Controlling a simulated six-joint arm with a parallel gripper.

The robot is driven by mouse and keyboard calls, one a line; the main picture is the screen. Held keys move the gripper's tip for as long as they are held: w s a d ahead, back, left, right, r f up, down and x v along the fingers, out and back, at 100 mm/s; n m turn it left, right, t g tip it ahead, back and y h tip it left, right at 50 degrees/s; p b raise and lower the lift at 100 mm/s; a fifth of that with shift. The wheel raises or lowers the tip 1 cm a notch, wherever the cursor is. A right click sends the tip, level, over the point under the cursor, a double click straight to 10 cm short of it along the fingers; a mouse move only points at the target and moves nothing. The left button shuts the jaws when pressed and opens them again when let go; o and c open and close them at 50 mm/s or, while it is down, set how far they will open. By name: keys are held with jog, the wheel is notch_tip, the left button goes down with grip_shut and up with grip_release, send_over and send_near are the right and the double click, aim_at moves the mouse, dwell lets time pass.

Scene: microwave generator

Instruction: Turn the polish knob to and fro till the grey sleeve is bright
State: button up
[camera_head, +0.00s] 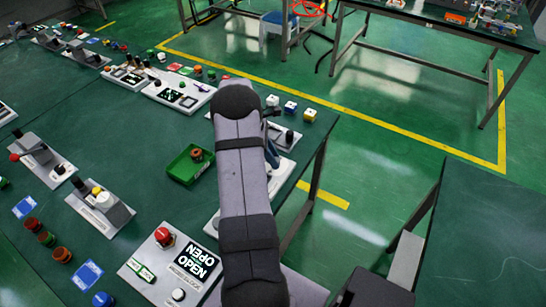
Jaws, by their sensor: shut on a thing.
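My grey arm (240,180) with dark bands reaches from the bottom edge up over the middle of the green workbench. Its far end has a dark rounded cap. My gripper is hidden behind this arm, so its fingers and what lies between them do not show. The polish knob and the grey sleeve cannot be made out; the arm covers that part of the bench. A white panel (283,172) shows partly to the right of the arm, with a small dark blue part standing at its left side.
A green tray (190,164) stands left of my arm. Several coloured cubes (290,107) sit near the bench's right edge. Green floor is free beyond that edge.

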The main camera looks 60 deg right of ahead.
jog(key=m+y, duration=0.1)
jog(key=m, duration=0.2)
jog(key=shift+d+b, duration=0.15)
jog(key=shift+b, duration=0.15)
jog(key=m, duration=0.2)
jog(key=m+y, duration=0.1)
jog(key=m, duration=0.1)
jog(key=shift+d+g+y+b, duration=0.15)
jog(key=shift+g+y+b, duration=0.15)
jog(key=shift+b, duration=0.1)
jog(key=m+y, duration=0.1)
jog(key=m, duration=0.1)
jog(key=m+y+b, duration=0.1)
jog(key=m, duration=0.2)
jog(key=shift+d+m+t, duration=0.15)
jog(key=shift+m+t, duration=0.15)
jog(key=shift+t, duration=0.1)
jog(key=shift+r, duration=0.1)
jog(key=o, duration=1.1)
jog(key=shift+c, duration=0.2)
